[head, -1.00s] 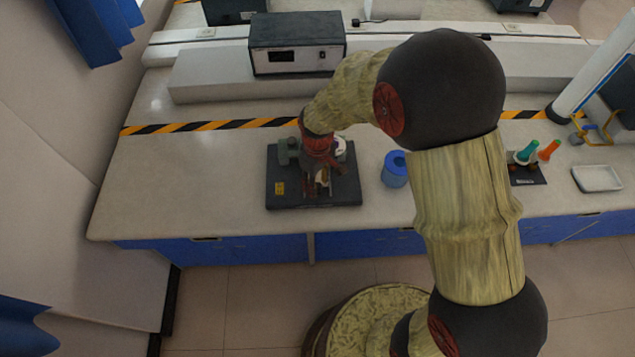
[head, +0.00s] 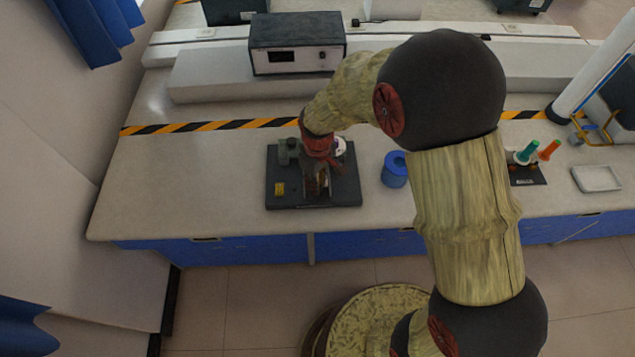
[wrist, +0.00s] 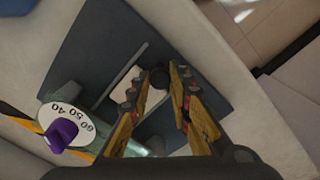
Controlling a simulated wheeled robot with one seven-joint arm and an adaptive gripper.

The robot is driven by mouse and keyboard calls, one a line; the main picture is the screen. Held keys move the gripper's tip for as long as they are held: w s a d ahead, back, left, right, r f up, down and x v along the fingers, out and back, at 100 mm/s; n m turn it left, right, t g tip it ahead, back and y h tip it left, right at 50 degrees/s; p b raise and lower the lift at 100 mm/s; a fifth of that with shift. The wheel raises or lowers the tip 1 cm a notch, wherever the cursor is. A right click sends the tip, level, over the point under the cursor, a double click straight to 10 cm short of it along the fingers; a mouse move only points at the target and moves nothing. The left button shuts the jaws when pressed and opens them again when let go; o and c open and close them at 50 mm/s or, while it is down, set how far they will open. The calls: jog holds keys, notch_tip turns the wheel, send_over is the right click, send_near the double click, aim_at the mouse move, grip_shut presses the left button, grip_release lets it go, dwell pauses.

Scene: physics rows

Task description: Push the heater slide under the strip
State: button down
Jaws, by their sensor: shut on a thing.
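My gripper (head: 316,186) points down over the dark base plate (head: 285,202) of a small apparatus on the bench. In the wrist view, my gripper (wrist: 160,92) has its two fingertips closed around a small dark round knob (wrist: 160,77), which looks like the handle of the heater slide. A pale flat area shows just behind and between the fingers. The rest of the slide is mostly hidden by my fingers. I cannot make out the strip clearly. A white dial (wrist: 82,112) with numbers and a purple knob (wrist: 62,134) sits beside a grey-green body (wrist: 130,148).
A blue cylindrical holder (head: 394,170) stands right of the base plate. A boxed instrument (head: 297,45) stands behind, beyond a black-and-orange tape line (head: 210,126). A white tray (head: 596,179) lies far right. The bench left of the plate is clear.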

jog(key=shift+w, duration=0.1)
jog(key=shift+w+p, duration=0.3)
jog(key=shift+w, duration=1.5)
jog(key=c, duration=1.6)
grip_release()
jog(key=shift+c, duration=0.2)
jog(key=shift+r, duration=0.1)
notch_tip(320, 180, up, 12)
jog(key=shift+f, duration=0.1)
jog(key=shift+c, duration=0.4)
